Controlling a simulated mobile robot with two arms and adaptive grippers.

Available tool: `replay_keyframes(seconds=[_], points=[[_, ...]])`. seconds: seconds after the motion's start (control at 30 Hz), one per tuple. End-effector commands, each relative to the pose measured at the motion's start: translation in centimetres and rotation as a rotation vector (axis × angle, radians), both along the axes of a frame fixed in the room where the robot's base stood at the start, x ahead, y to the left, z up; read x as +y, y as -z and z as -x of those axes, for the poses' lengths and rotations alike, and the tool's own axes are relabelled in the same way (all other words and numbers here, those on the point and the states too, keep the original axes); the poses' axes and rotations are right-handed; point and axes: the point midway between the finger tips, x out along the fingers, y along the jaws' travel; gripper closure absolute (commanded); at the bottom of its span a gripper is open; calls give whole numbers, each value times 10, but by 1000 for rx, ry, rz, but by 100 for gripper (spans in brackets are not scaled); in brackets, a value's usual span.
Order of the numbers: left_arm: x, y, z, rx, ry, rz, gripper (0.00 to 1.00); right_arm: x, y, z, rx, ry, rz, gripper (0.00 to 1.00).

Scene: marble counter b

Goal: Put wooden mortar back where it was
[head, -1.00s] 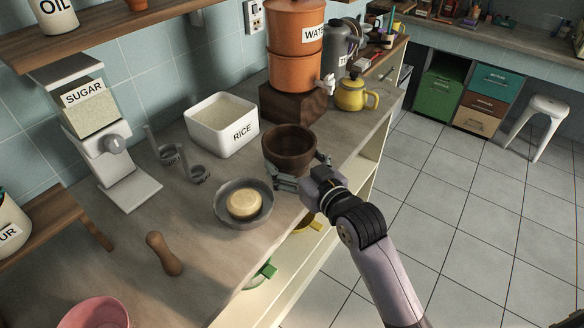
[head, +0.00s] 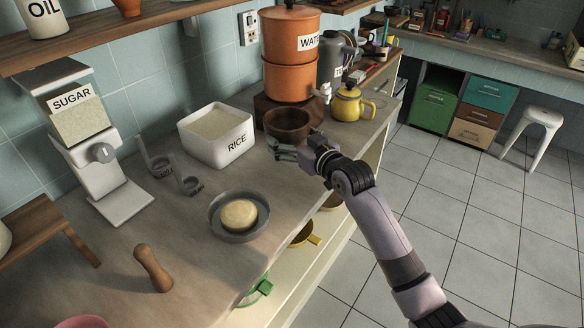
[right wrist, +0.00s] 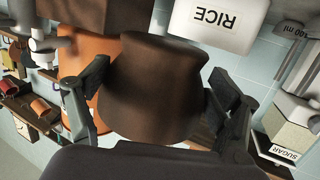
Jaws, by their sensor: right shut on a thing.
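The dark brown wooden mortar (head: 287,122) is upright near the counter's right edge, in front of the orange water container. My right gripper (head: 296,144) is shut on it, reaching in from the right. The right wrist view shows the mortar (right wrist: 155,85) up close between the two fingers. I cannot tell whether its base touches the counter. My left gripper is not in view.
A white rice bin (head: 217,140) stands left of the mortar. A yellow kettle (head: 346,104) is at its right, and the orange water container (head: 290,75) on a dark block behind. A grey bowl with dough (head: 239,234) and a wooden pestle (head: 153,268) lie nearer.

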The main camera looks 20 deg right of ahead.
Motion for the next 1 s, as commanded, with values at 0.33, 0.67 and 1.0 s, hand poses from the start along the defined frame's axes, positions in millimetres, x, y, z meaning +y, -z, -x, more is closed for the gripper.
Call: replay_keyframes(seconds=[0.33, 0.67, 1.0], points=[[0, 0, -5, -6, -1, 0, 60, 0, 54, 0, -4, 0, 0, 57], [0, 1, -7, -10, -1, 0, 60, 0, 96, 0, -4, 1, 0, 57], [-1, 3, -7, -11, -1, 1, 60, 0, 99, 0, -5, 1, 1, 57]])
